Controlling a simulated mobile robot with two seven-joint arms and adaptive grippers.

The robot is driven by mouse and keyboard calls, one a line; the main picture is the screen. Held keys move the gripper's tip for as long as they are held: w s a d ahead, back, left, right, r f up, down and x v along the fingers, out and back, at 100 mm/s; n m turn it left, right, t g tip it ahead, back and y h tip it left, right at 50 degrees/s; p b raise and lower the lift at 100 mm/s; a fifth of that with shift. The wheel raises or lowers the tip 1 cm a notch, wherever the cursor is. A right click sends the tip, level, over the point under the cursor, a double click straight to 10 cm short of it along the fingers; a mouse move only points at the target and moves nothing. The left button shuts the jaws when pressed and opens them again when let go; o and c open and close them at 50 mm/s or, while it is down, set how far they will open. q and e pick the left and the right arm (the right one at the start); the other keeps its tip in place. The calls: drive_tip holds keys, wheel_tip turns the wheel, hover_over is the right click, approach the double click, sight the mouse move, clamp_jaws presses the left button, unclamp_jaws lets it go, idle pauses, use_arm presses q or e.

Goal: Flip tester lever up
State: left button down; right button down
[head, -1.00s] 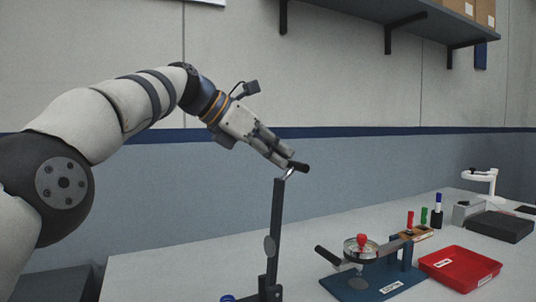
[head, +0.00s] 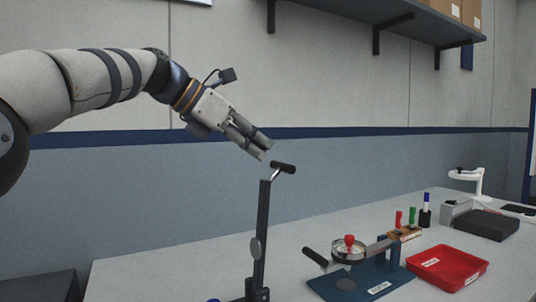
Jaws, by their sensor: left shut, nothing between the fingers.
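A tall dark lever (head: 261,232) stands almost upright near the table's front, left of the other items. A short metal bend at its top carries a black cross grip (head: 284,168). Its foot is cut off by the bottom edge of the picture, so its mount shows only in part. My left gripper (head: 262,150) is shut and empty, just above and left of the black grip, with a small gap between them. It points down to the right. My right gripper is not in view.
A blue fixture (head: 397,286) with a red knob and a black-handled arm stands right of the lever. Beyond it are a red tray (head: 447,268), upright markers (head: 412,216), a dark box (head: 486,225) and a white stand (head: 468,174). A shelf (head: 380,20) hangs on the wall above.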

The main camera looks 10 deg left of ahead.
use_arm(q)
drive_tip(key=v, duration=0.9)
drive_tip(key=shift+f, duration=0.15)
drive_tip(key=shift+a, duration=0.15)
